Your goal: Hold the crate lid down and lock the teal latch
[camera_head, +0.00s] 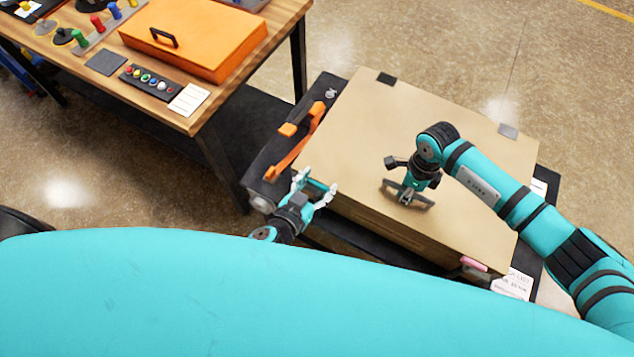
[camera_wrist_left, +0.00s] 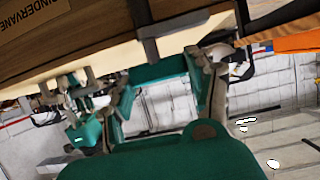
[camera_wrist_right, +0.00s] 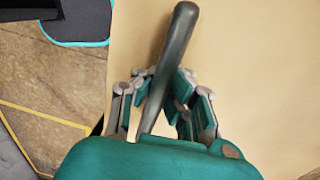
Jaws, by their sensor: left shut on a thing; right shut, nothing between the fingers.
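The tan crate (camera_head: 375,215) stands with its lid (camera_head: 390,120) down on it; I cannot tell whether the lid sits fully flush. My left gripper (camera_head: 317,186) is at the crate's left front edge, shut on the teal latch (camera_wrist_left: 160,72), which shows between its fingers in the left wrist view. I cannot tell whether the latch is locked. My right gripper (camera_head: 405,196) is shut with nothing gripped, low over the lid at the dark grey handle (camera_wrist_right: 170,65). The handle crosses in front of its fingers in the right wrist view. A pink latch (camera_head: 473,264) is at the right front edge.
The crate rests on a dark platform (camera_head: 272,150). A wooden workbench (camera_head: 215,113) at upper left carries an orange case (camera_head: 195,35) and a button panel (camera_head: 150,80). White labels (camera_head: 513,283) hang at the right front. Floor at upper right is clear.

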